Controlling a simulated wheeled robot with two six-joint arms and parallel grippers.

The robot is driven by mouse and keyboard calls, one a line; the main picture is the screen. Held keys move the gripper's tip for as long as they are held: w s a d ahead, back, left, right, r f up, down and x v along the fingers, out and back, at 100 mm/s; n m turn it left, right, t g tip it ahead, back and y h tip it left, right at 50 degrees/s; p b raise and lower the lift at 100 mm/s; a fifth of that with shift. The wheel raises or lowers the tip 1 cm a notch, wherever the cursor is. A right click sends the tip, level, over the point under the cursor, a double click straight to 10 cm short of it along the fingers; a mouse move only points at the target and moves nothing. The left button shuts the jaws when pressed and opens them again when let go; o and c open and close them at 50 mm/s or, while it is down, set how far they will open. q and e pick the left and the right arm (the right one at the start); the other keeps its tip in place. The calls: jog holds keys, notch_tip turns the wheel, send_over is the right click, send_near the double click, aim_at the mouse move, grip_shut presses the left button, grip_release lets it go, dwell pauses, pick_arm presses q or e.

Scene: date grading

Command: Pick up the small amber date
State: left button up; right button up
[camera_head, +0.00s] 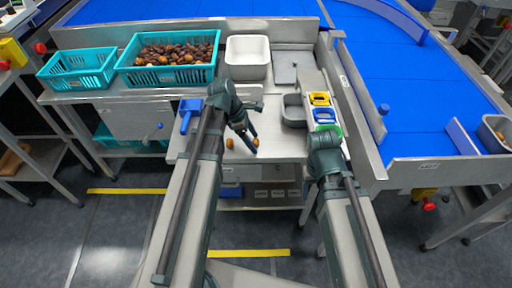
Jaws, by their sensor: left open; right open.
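Two small amber-orange dates lie on the light grey work table (282,143). One date (230,143) is just left of my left gripper (249,142). The other date (255,142) is at its right fingertip, partly hidden by it. I cannot tell which is the smaller, or whether the gripper touches the right one. My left gripper points down at the table with its dark fingers apart and nothing held between them. My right arm stands at the table's right edge, and its jaws are hidden from view.
A teal crate of dark dates (122,70), an empty teal crate (110,68) and a white bin (233,70) stand behind. A grey tray (292,122) and yellow, blue and green holders (324,114) are at right. A blue conveyor (410,100) runs at right.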

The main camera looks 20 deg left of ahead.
pick_arm(q)
jog(key=c, duration=0.9)
jog(key=shift+r, duration=0.1)
